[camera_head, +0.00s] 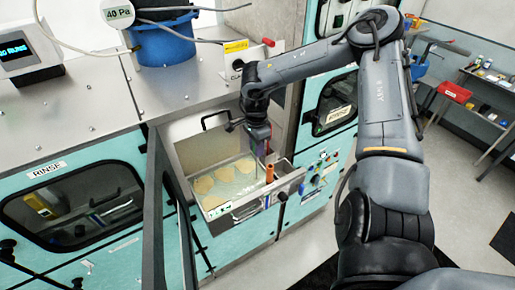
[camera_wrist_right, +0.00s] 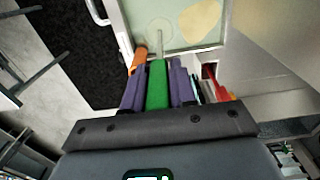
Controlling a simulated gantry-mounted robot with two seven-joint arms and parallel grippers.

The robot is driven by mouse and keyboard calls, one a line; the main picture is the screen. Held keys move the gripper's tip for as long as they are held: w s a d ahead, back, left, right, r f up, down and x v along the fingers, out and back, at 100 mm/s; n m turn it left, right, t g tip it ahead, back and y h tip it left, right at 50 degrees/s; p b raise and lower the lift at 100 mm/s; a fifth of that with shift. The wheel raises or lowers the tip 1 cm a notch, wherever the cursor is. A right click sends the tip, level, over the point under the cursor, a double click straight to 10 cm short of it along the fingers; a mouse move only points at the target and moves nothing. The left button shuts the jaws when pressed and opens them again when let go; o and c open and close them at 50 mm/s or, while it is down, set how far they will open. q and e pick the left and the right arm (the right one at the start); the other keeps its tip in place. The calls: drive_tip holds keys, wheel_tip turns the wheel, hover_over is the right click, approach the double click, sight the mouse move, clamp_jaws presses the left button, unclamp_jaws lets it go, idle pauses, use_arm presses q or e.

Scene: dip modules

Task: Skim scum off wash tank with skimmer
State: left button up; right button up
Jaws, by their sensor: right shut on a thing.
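The open wash tank (camera_head: 187,150) holds pale liquid with several yellowish scum patches (camera_head: 240,165) on it. One patch (camera_wrist_right: 200,20) also shows in the right wrist view. My right gripper (camera_head: 262,146) is over the tank's right side, pointing down. In the wrist view its purple fingers (camera_wrist_right: 158,88) are shut on the green handle of the skimmer (camera_wrist_right: 158,84). The skimmer's thin rod runs to a pale round head over or in the liquid, beside a scum patch; I cannot tell whether it touches the liquid. My left gripper is not in view.
An orange handle (camera_head: 269,173) stands at the tank's right front edge. The closed rinse unit (camera_head: 75,205) is at left, a blue bucket (camera_head: 163,45) behind.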

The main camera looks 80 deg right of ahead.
drive_tip(key=w+d+b, duration=0.2)
drive_tip(key=w+d, duration=0.3)
drive_tip(key=shift+w+d, duration=0.15)
drive_tip(key=shift+d, duration=0.05)
idle(0.7)
drive_tip(key=shift+a, duration=0.1)
idle(0.3)
drive_tip(key=w+a+b, duration=0.3)
drive_tip(key=w+a, duration=0.3)
drive_tip(key=w, duration=0.1)
drive_tip(key=shift+a, duration=0.3)
idle(0.9)
idle(0.3)
